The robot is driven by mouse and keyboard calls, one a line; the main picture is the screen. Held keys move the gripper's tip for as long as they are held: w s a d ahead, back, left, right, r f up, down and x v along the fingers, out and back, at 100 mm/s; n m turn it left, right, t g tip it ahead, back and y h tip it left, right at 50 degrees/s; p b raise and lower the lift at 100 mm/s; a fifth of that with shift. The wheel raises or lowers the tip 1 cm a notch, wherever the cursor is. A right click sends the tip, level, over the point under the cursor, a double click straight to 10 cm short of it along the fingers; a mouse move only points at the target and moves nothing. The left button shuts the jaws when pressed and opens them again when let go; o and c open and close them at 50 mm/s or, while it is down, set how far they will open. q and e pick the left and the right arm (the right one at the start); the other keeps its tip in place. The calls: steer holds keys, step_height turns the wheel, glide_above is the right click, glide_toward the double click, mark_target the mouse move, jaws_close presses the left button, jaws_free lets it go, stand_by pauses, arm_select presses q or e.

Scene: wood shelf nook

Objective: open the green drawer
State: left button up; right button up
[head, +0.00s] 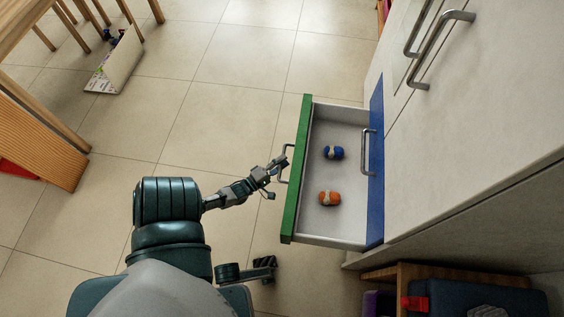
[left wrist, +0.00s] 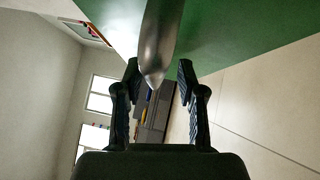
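The green drawer (head: 298,178) stands pulled well out from the white cabinet, with its open tray showing. Its metal handle (head: 285,163) is on the outer face of the green front. My left gripper (head: 277,171) is at this handle. In the left wrist view, the two dark fingers (left wrist: 160,72) stand apart on either side of the grey handle (left wrist: 160,40), with gaps beside it. The green front (left wrist: 235,35) fills the top right there. A blue-and-white object (head: 333,153) and an orange-and-white object (head: 329,198) lie in the drawer.
A blue drawer front (head: 376,195) with its own handle is flush at the cabinet (head: 480,100), behind the open tray. A wooden compartment with bags (head: 470,297) is at the lower right. Tiled floor (head: 230,110) is clear left of the drawer; wooden furniture stands farther left.

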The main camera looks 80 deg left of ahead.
arm_select(q)
steer(key=shift+r, duration=0.1)
steer(key=v, duration=1.2)
steer(key=shift+f, duration=0.25)
